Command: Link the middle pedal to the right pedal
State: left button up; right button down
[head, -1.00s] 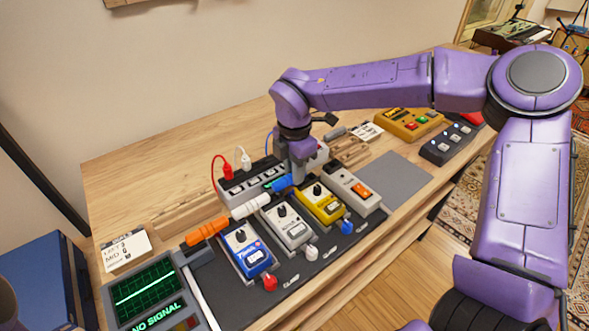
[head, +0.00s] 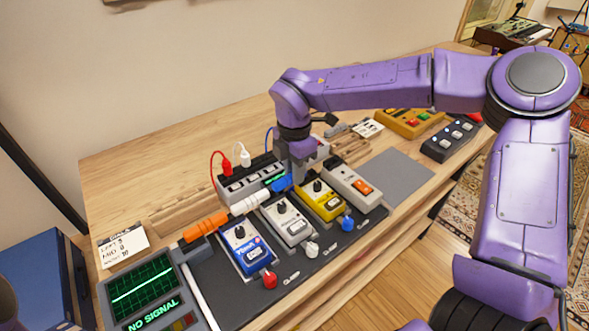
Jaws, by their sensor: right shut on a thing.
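Three pedals stand in a row on a dark board: a blue left pedal (head: 243,244), a white middle pedal (head: 288,220) and a yellow right pedal (head: 322,202). My right gripper (head: 298,178) is shut on a blue link plug (head: 281,185) behind the gap between the middle and right pedals. The fingers partly hide the plug, and I cannot tell whether it is seated. A white link plug (head: 247,204) lies behind the gap between the left and middle pedals. An orange plug (head: 205,226) is at the left pedal's back left. My left gripper is not in view.
A power strip (head: 232,190) with red and white plugs stands behind the pedals. A grey pedal with an orange switch (head: 351,186) is to the right. A "NO SIGNAL" screen (head: 146,292) is at front left. A grey mat (head: 398,175) at right is bare.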

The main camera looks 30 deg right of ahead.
jog(key=shift+f, duration=0.25)
dwell(0.3)
jog(key=c, duration=0.5)
grip_release()
jog(key=shift+c, duration=0.2)
jog(key=shift+r, duration=0.15)
jog(key=shift+r+p, duration=2.35)
jog(key=shift+r, duration=1.05)
